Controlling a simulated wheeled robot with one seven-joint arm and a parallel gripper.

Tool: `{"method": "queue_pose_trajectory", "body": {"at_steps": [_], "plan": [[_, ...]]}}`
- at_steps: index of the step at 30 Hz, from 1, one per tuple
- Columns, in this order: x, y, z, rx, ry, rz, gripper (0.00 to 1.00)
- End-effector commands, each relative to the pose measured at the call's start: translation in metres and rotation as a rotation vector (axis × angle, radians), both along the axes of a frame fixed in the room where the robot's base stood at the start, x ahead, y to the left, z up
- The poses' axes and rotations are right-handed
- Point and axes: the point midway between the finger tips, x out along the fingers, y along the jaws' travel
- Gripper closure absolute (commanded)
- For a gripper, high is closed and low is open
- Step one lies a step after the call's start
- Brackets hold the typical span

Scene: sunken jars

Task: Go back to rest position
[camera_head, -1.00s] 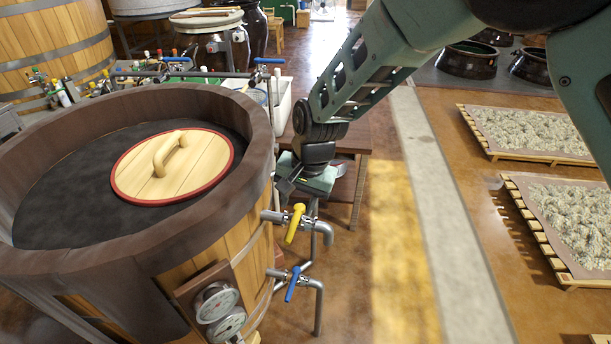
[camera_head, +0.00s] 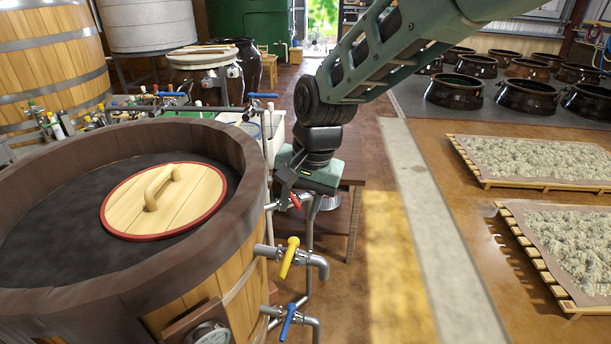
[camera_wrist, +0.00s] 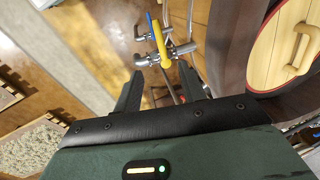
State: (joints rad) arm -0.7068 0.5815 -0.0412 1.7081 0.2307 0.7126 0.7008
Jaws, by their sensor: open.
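My gripper (camera_head: 290,199) hangs at the end of my arm just right of the big wooden vat's (camera_head: 246,195) rim in the head view. In the wrist view its two dark fingers (camera_wrist: 163,92) stand apart with nothing held between them. Beyond them is the yellow-handled tap (camera_wrist: 158,42) on the vat's side, which also shows below my gripper in the head view (camera_head: 289,257). The round wooden lid (camera_head: 135,205) with red edge and loop handle lies on the dark contents inside the vat. It shows at the right of the wrist view (camera_wrist: 270,62).
A blue-handled tap (camera_head: 288,322) sticks out below the yellow one. A brown table (camera_head: 350,172) stands behind my gripper. Pallets of pale grain (camera_head: 535,160) lie at right, with dark jars (camera_head: 455,92) behind. The floor strip (camera_head: 390,270) between is clear.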

Motion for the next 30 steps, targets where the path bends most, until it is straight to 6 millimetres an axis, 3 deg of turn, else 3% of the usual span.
{"method": "queue_pose_trajectory", "body": {"at_steps": [4, 7, 14, 18, 21, 25, 30], "plan": [[-0.011, -0.008, 0.007, 0.002, 0.002, 0.035, 0.59], [-0.038, -0.026, 0.021, 0.005, 0.003, 0.123, 0.59], [-0.143, -0.097, 0.049, -0.029, -0.031, 0.48, 0.59], [-0.198, -0.141, 0.048, -0.083, -0.056, 0.678, 0.59], [-0.224, -0.164, 0.043, -0.119, -0.066, 0.776, 0.59], [-0.241, -0.181, 0.039, -0.146, -0.071, 0.844, 0.59], [-0.244, -0.183, 0.038, -0.15, -0.071, 0.855, 0.59]]}}
